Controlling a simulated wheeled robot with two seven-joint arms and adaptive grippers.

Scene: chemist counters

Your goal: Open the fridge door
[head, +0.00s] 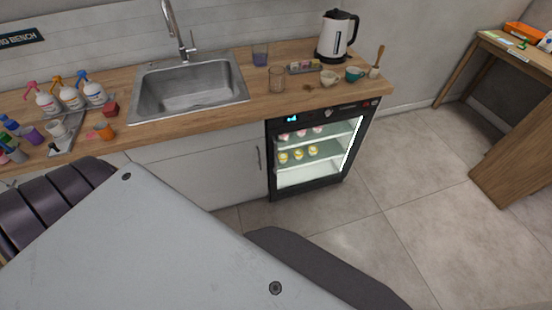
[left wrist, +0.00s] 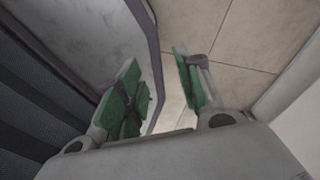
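The small black-framed fridge (head: 318,147) stands under the right end of the counter in the head view. Its lit front shows glass shelves with pink-topped items above and yellow-topped items below. The front looks closed, but clear glass makes this hard to confirm. A small blue display (head: 292,119) is lit on its top strip. My left gripper (left wrist: 158,62) shows in the left wrist view with its green-padded fingers apart and nothing between them, above the tiled floor and away from the fridge. Neither gripper shows in the head view.
The wooden counter (head: 222,113) holds a sink (head: 190,90), a kettle (head: 337,36), cups and several bottles. A white cabinet (head: 205,165) with a dark handle adjoins the fridge on the left. Tiled floor (head: 420,170) is clear on the right, up to a wooden desk (head: 515,165).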

